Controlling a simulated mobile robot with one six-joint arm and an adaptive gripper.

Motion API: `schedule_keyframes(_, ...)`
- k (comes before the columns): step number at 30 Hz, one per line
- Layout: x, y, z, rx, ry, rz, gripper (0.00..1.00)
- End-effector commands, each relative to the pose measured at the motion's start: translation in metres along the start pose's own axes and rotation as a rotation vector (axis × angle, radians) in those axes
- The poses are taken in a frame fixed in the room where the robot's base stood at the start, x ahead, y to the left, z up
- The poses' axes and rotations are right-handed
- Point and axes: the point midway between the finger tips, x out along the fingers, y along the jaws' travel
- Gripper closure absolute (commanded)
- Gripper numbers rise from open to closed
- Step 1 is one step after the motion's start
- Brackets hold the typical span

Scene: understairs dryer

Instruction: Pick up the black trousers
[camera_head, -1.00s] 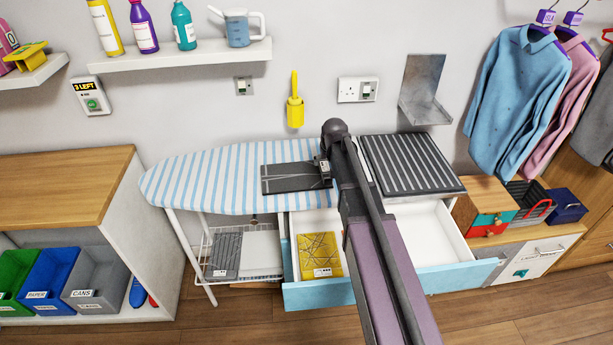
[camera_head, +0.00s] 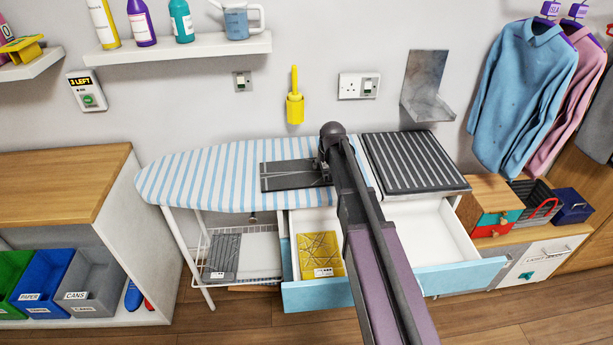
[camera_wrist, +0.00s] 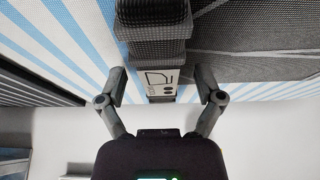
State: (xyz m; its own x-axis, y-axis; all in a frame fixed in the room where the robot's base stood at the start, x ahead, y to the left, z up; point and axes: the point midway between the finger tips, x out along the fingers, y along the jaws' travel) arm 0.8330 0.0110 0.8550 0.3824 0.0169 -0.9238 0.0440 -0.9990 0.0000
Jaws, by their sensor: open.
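A folded dark cloth with thin pale lines, which I take for the black trousers (camera_head: 288,175), lies flat on the striped ironing board (camera_head: 205,182). My gripper (camera_head: 325,170) is at the cloth's right end, where my arm hides part of it. In the wrist view my gripper (camera_wrist: 161,88) is open, with one finger on each side of a dark textured band (camera_wrist: 154,30) bearing a pale printed label. The fingers stand apart from the band. Dark cloth with pale lines (camera_wrist: 262,48) spreads to the right of the band.
A dark ridged panel (camera_head: 412,163) lies right of my arm. Below are an open blue-fronted drawer (camera_head: 318,295) with a yellow patterned packet (camera_head: 320,252), and a wire shelf with a grey folded item (camera_head: 224,256). A wall shelf (camera_head: 175,55) holds bottles.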

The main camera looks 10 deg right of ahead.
Motion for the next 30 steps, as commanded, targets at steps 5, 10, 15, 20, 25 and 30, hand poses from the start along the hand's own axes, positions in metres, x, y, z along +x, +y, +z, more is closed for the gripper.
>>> schedule_keyframes(5, 0.002, 0.0, -0.0001, 0.0, 0.0, 0.0, 0.14)
schedule_keyframes(10, 0.0016, 0.0, -0.0001, 0.0, 0.0, 0.0, 0.14)
schedule_keyframes(15, 0.0016, 0.0001, -0.0001, 0.0, 0.0, 0.0, 0.14)
schedule_keyframes(20, 0.0017, 0.0, -0.0001, 0.0, 0.0, 0.0, 0.23)
schedule_keyframes(25, 0.0017, 0.0, 0.0, 0.0, 0.0, 0.0, 0.74)
schedule_keyframes(30, 0.0017, -0.0001, -0.0002, 0.0, 0.0, 0.0, 1.0)
